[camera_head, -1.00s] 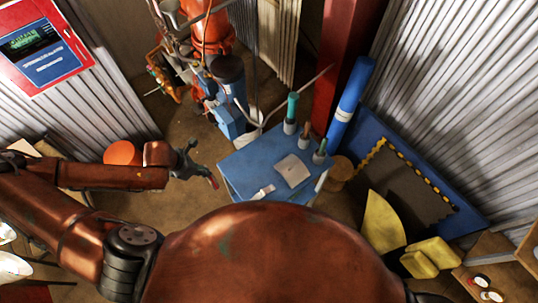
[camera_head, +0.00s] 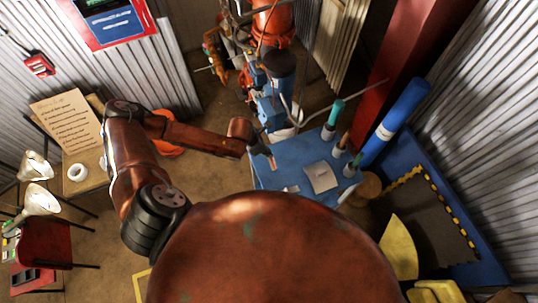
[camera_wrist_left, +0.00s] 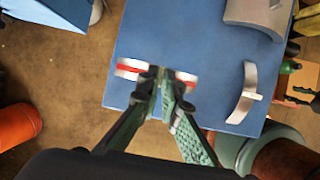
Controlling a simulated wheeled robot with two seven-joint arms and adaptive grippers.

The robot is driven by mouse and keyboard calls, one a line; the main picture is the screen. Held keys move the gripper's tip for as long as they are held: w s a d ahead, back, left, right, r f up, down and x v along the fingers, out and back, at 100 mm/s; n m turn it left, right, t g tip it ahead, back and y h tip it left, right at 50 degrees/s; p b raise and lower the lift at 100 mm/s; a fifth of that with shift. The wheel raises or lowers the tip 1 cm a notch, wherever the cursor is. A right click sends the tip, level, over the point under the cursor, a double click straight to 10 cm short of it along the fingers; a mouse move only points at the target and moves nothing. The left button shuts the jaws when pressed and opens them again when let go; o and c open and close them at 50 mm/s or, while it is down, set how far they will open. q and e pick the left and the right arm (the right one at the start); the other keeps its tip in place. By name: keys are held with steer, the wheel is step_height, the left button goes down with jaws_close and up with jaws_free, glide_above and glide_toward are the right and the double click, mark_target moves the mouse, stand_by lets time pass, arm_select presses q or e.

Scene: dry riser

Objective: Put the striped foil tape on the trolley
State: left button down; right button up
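The striped foil tape, silver with a red stripe, is in my left gripper (camera_wrist_left: 162,88); its ends show on both sides of the fingertips in the left wrist view (camera_wrist_left: 130,69). The fingers hide its middle. In the head view my left gripper (camera_head: 262,147) is at the left edge of the blue trolley (camera_head: 295,154), with a small red bit of the tape (camera_head: 272,162) showing. The trolley top also fills much of the left wrist view (camera_wrist_left: 195,40), behind the tape. I cannot tell the height gap. My right gripper is not in view.
On the trolley lie a grey sheet (camera_head: 321,177) and a small silver piece (camera_head: 291,189); several holders with handled tools (camera_head: 328,132) stand along its right side. The near left part of its top is bare. A blue tube (camera_head: 398,120) leans beyond. A white roll (camera_head: 78,172) sits on the left table.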

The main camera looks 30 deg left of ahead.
arm_select(q)
steer(key=x, duration=0.4)
steer(key=shift+s+a, duration=0.2)
steer(key=shift+s+f, duration=0.1)
steer(key=c, duration=2.4)
jaws_free()
steer(key=shift+o, duration=1.2)
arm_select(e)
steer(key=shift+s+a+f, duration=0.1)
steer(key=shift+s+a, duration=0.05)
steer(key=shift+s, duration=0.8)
